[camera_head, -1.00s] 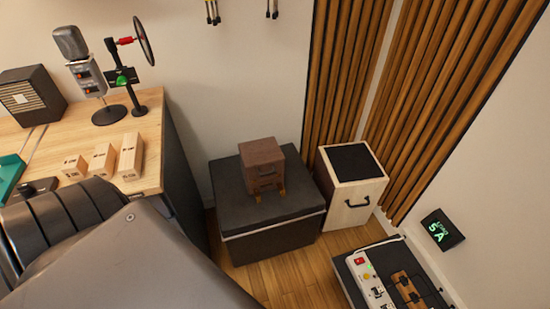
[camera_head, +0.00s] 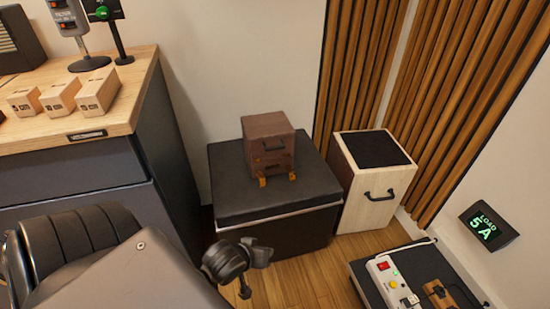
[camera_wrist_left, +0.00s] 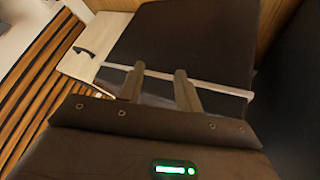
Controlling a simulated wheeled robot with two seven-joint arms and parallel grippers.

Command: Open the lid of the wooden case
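The wooden case (camera_head: 268,142) is a small dark brown box with a handle on its front and two orange-brown latches low down. It stands upright on a black padded box (camera_head: 230,190) with a pale strip under its top. Its lid looks shut. My left gripper (camera_wrist_left: 158,72) shows in the left wrist view with its two fingers apart and nothing between them. The black padded box is beyond the fingers there; the wooden case cannot be made out in that view. A dark part of mine shows low in the head view, in front of the padded box. My right gripper is not in view.
A pale wooden box (camera_head: 360,205) with a black top and handle stands right of the padded box. A desk (camera_head: 135,95) with small blocks is at left. A power strip (camera_head: 395,285) lies on a dark box at lower right. Some wooden floor (camera_head: 300,275) is clear.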

